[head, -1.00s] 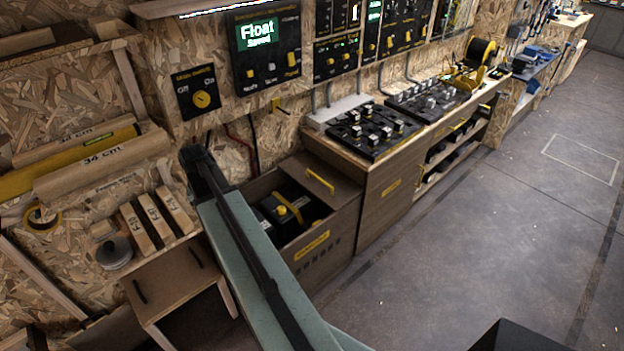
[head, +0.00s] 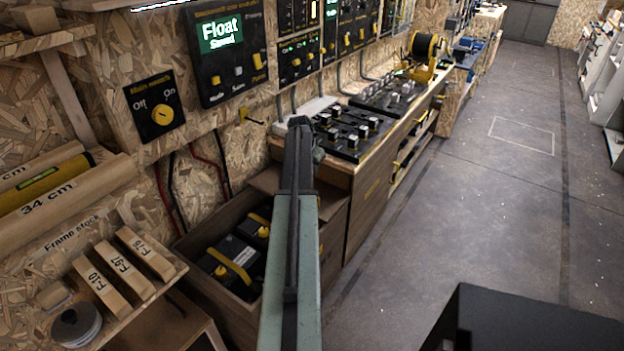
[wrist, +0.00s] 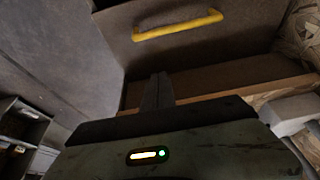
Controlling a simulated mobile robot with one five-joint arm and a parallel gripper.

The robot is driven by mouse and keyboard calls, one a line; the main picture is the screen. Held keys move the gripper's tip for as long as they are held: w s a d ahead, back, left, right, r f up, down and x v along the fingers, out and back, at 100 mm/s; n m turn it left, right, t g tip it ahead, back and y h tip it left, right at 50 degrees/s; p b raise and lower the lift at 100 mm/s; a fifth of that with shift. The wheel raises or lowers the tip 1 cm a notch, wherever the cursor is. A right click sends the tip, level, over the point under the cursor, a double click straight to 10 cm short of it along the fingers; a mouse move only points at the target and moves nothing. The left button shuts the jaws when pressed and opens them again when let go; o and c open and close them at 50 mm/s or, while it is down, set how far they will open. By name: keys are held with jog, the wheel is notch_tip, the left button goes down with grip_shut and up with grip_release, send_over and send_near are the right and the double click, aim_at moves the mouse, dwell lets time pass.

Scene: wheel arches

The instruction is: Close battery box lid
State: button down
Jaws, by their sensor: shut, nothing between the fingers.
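The battery box (head: 215,300) is a brown wooden box below the wall panels, open at the top. Black batteries (head: 238,255) with yellow straps stand inside it. The wrist view shows a brown panel, apparently the lid (wrist: 205,55), with a yellow handle (wrist: 178,25). My gripper (wrist: 158,82) is shut and empty, just below that handle in the picture; I cannot tell whether it touches the panel. In the head view my arm hides the fingertips.
A counter with a black switch board (head: 345,133) stands beyond the box. A shelf with labelled wood blocks (head: 115,270) is at the left. A black box-shaped object (head: 530,325) is at lower right. The grey floor (head: 480,220) is clear at the right.

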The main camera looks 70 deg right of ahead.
jog(key=b+x, duration=0.8)
jog(key=x, duration=0.1)
jog(key=shift+f, duration=0.25)
jog(key=a, duration=0.3)
jog(key=shift+w, duration=0.35)
jog(key=shift+w+a, duration=0.15)
jog(key=shift+a, duration=0.3)
